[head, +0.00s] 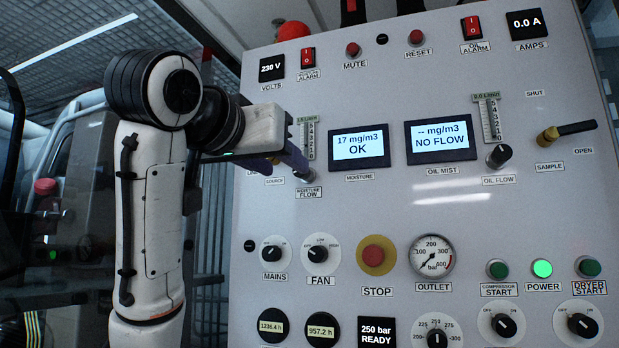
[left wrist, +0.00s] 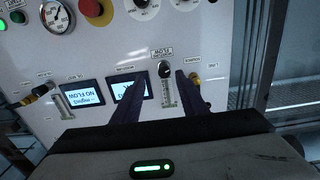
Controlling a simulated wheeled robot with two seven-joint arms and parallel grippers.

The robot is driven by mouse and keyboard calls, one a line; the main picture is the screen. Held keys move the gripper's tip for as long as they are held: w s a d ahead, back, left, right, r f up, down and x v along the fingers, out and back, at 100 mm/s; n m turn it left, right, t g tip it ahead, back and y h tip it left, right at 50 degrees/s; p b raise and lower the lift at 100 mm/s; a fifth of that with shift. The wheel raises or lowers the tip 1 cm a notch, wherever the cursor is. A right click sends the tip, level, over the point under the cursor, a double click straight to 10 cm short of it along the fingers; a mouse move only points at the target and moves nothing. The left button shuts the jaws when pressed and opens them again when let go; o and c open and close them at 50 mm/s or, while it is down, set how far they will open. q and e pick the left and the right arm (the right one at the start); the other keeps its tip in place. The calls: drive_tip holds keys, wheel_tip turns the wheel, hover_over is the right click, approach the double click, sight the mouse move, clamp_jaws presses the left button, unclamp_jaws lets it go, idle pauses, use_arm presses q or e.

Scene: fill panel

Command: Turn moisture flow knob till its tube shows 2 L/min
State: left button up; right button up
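The moisture flow knob (left wrist: 165,69) is a dark round knob with a light face in the left wrist view, beside its clear tube (left wrist: 168,93). In the head view the moisture tube (head: 308,139) has a 0 to 5 scale and a small green readout that looks like 1.6 L/min. The knob is mostly hidden there behind my left gripper (head: 293,163). In the left wrist view my left gripper (left wrist: 158,77) is open, its dark fingertips on either side of the knob, with visible gaps. Contact cannot be told. My right gripper is not in view.
The moisture display (head: 358,149) reads 17 mg/m3 OK. The oil mist display (head: 440,141) reads NO FLOW. To the right are the oil flow knob (head: 499,156) and a yellow sample valve with a black lever (head: 567,132). A red STOP button (head: 376,254) sits below.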

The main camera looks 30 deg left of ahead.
use_arm(q)
drive_tip(key=r+p+x, duration=0.1)
drive_tip(key=p+x, duration=0.2)
drive_tip(key=x, duration=0.6)
drive_tip(key=shift+a+r, duration=0.15)
drive_tip(key=shift+a, duration=0.25)
drive_tip(key=shift+c, duration=0.4)
clamp_jaws()
drive_tip(key=n+b, duration=0.1)
drive_tip(key=n, duration=0.4)
